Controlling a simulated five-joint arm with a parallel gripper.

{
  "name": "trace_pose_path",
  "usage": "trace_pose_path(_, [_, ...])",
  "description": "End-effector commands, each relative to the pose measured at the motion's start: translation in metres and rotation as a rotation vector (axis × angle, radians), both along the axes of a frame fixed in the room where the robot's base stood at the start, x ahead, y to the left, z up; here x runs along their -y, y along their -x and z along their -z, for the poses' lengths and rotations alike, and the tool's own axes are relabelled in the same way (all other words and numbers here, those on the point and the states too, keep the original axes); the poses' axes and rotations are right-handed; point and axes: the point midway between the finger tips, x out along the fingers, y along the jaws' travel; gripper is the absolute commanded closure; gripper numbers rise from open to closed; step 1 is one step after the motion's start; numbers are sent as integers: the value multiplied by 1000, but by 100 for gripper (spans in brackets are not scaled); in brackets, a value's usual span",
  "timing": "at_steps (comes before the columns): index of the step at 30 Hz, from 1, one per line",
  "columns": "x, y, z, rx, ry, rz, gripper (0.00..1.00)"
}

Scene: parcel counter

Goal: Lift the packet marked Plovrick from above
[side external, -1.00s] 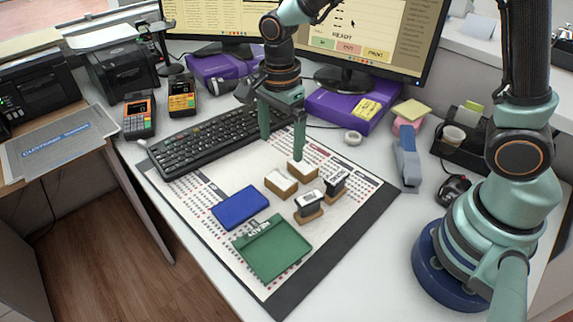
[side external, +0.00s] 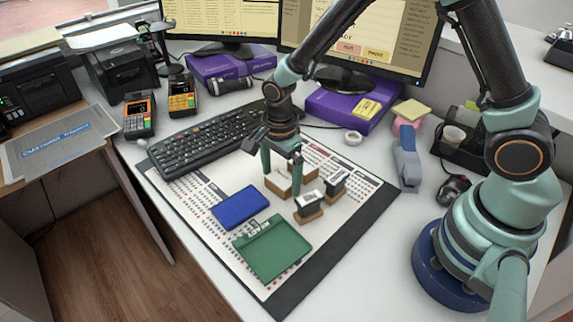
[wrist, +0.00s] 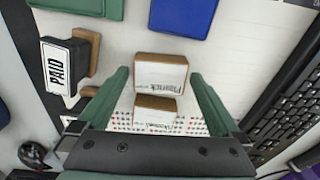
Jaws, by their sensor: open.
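The packet marked Plovrick (wrist: 161,74) is a small brown box with a white printed face. It lies on the printed desk mat, and in the side external view it shows between the fingers (side external: 279,184). A second, similar packet (wrist: 155,106) sits close beside it; its print is too small to read. My gripper (wrist: 160,80) is open and points down, one finger on either side of the Plovrick packet. In the side external view my gripper (side external: 282,181) is low over the mat, its fingers partly hiding both packets. I cannot tell whether the fingers touch the packet.
A PAID stamp (wrist: 57,68) and another stamp stand close by. The keyboard (side external: 205,138) is behind left, and a purple box (side external: 330,106) is behind.

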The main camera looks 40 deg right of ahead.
Motion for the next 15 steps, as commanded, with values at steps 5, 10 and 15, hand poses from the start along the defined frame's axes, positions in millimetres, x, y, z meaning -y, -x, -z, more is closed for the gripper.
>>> trace_pose_path(5, [0,0,0,0,0,0,12])
trace_pose_path(10, [0,0,0,0,0,0,76])
trace_pose_path(15, [0,0,-1,1,0,0,80])
